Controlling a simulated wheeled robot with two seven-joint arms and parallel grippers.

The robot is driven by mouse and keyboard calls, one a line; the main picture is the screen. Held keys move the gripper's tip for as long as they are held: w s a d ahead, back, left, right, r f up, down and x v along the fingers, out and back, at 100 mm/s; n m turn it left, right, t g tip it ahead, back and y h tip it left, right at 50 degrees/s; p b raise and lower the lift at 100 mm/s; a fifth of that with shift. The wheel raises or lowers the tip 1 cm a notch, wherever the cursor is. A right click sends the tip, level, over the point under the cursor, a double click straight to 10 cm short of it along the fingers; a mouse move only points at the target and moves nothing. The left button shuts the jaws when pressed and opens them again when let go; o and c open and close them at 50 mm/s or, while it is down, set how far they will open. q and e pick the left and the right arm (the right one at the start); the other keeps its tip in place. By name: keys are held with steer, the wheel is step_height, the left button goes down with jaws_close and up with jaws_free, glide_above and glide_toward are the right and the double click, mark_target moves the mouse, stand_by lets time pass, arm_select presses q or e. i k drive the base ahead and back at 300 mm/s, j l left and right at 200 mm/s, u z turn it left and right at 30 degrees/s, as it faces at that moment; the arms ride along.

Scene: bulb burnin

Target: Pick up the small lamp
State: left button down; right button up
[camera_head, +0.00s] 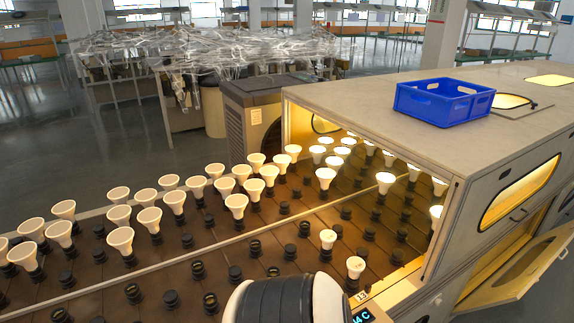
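Two lamps with smaller heads stand upright in sockets on the brown conveyor bed, near the front edge by the oven mouth. One small lamp (355,267) is nearest to me; the other small lamp (328,239) is just behind it, to the left. I cannot tell which one the task means. Both have pale, round-topped heads. Larger cone-shaped lamps (120,239) stand in rows at the left and back of the bed. Neither of my grippers shows in this view.
Many black sockets (235,273) on the bed are empty. The oven housing (390,108) covers the bed at the right, with lit lamps inside. A blue crate (440,117) sits on its roof. A side door (520,268) hangs open.

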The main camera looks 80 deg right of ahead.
mark_target(328, 237)
steer(key=z, duration=3)
